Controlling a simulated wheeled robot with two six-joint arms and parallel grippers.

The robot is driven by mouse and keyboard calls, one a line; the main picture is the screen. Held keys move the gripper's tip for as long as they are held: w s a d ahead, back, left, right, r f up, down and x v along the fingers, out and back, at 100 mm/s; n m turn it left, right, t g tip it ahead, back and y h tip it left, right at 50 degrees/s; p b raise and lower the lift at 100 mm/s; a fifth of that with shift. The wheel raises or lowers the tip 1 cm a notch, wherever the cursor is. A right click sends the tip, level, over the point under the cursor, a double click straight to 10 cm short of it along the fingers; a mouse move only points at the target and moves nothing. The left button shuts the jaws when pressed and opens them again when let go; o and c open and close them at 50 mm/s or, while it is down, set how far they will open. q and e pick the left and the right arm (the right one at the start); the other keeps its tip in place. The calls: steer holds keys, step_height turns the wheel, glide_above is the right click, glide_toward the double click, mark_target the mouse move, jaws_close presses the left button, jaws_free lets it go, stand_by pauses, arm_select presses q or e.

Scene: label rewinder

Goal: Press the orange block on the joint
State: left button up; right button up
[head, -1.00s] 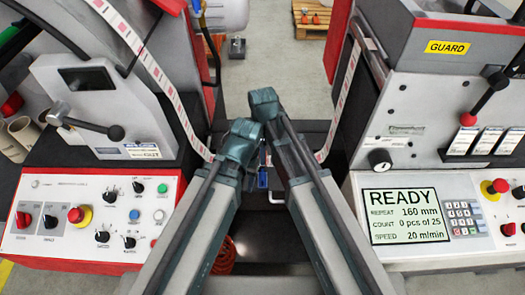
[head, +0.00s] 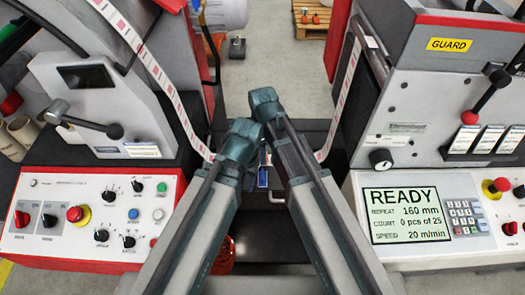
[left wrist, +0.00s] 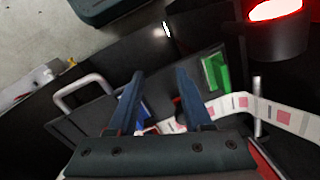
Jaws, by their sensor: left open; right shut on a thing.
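My right gripper (head: 262,178) shows only as a small blue part in the gap between my two arms, low over the dark middle of the machine. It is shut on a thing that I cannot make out. My left gripper (left wrist: 160,72) is open in the left wrist view, its two dark blue fingers apart. A printed label web (left wrist: 228,106) runs behind and beside its right finger. A small blue part (left wrist: 143,112) shows between the fingers. I cannot pick out the orange block or the joint; my arms hide much of that area in the head view.
A grey plate with a silver handle (left wrist: 82,90) and a green block (left wrist: 215,72) lie beyond my left fingers. A red-lit lamp (left wrist: 275,12) is at upper right. Control panels stand left (head: 60,190) and right, with a READY screen (head: 405,215). The label web (head: 155,70) hangs on both sides.

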steer(key=shift+f+b, duration=0.45)
steer(key=shift+b, duration=0.05)
stand_by(1.7)
steer(key=shift+r, duration=0.1)
steer(key=shift+r+p, duration=2.4)
steer(key=shift+p, duration=0.15)
step_height(320, 180, up, 3)
steer(key=p, duration=0.3)
